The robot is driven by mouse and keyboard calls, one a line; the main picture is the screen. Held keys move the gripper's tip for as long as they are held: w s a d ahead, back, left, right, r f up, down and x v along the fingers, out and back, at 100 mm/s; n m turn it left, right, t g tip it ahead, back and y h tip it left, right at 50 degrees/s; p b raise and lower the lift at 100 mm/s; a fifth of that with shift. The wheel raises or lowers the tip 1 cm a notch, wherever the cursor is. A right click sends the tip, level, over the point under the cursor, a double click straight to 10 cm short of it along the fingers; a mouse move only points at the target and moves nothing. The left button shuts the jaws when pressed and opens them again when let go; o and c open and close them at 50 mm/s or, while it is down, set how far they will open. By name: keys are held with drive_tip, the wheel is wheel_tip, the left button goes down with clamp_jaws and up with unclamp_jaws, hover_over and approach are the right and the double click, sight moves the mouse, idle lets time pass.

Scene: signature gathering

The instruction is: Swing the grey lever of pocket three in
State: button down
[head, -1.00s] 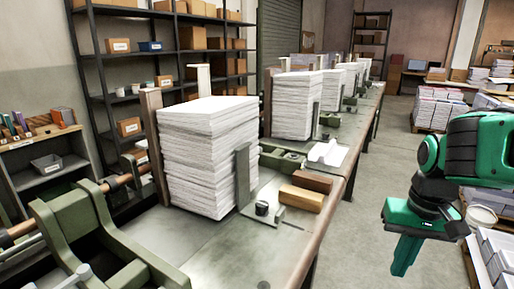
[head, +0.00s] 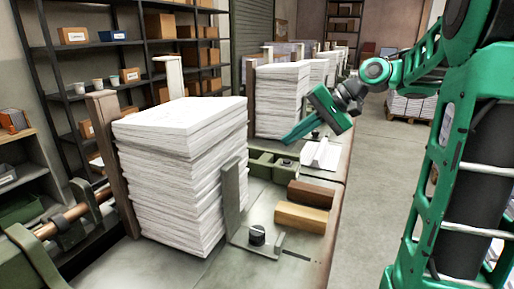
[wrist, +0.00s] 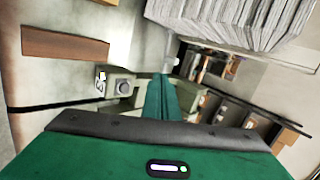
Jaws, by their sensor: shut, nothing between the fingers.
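My gripper (head: 289,138) is shut and empty, above the bench beside the second paper stack (head: 280,100) in the head view. Its green fingers also show shut in the wrist view (wrist: 163,95). The near pocket holds a tall paper stack (head: 180,170) with a grey upright plate (head: 231,200) at its corner and a black knob (head: 257,235) on the plate's foot. In the wrist view a grey block with a round knob (wrist: 123,87) lies left of the fingers. I cannot tell which pocket is three, and I cannot make out its grey lever.
A dark wood block (head: 311,192) and a light one (head: 301,217) lie on the bench (head: 180,265). A white paper piece (head: 320,155) lies beyond them. Another wood block (wrist: 65,43) shows in the wrist view.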

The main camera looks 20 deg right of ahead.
drive_tip(key=a+r+x, duration=0.2)
drive_tip(key=x, duration=1.1)
drive_tip(key=shift+w, duration=0.45)
drive_tip(key=shift+r, duration=0.15)
drive_tip(key=shift+w+a+m+t+h, duration=0.1)
drive_tip(key=shift+a+m+t+h, duration=0.15)
drive_tip(key=shift+a, duration=0.3)
drive_tip(key=shift+w+a+m+t+h, duration=0.15)
drive_tip(key=shift+a+m, duration=0.2)
drive_tip(key=shift+a, duration=0.15)
